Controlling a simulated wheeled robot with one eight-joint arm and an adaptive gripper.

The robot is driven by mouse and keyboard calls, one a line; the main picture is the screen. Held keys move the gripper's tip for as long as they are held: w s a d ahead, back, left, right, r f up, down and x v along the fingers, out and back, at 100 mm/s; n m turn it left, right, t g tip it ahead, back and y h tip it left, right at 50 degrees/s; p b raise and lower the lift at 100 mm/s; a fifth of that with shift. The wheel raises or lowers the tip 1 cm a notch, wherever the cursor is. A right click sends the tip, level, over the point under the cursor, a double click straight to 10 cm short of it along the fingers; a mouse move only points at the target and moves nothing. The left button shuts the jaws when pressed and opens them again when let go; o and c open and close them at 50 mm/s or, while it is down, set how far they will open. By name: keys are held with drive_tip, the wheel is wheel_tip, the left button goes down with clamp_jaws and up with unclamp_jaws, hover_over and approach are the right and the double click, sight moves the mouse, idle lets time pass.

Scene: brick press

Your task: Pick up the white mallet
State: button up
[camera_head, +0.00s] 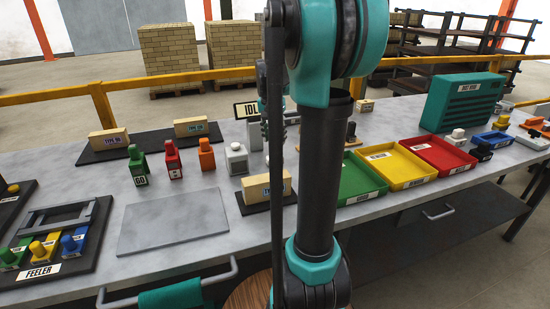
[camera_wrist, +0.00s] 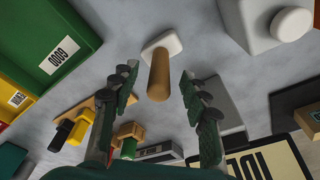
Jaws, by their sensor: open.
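The white mallet shows in the wrist view, with a pale, blocky head (camera_wrist: 163,43) and a tan wooden handle (camera_wrist: 158,78) pointing toward my gripper. My gripper (camera_wrist: 159,80) is open, with one dark finger on each side of the handle. A gap shows on both sides, and nothing is held. I cannot tell how far along the handle the fingertips reach. In the head view my arm hides the mallet and most of the gripper.
A white block with a round knob (camera_wrist: 250,22) stands right of the mallet in the wrist view. A green tray (camera_wrist: 75,58) lies to the left. An IDL sign (camera_head: 246,109) stands behind on the grey bench (camera_head: 85,215). Yellow (camera_head: 409,182) and red (camera_head: 460,168) trays sit right of my arm.

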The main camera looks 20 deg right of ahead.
sight(276, 145)
drive_tip(key=shift+w+d+f, duration=0.15)
drive_tip(key=shift+f, duration=0.6)
drive_tip(key=shift+w+d+f, duration=0.15)
drive_tip(key=shift+f, duration=0.65)
drive_tip(key=shift+w+d+f, duration=0.15)
drive_tip(key=shift+f, duration=0.6)
clamp_jaws()
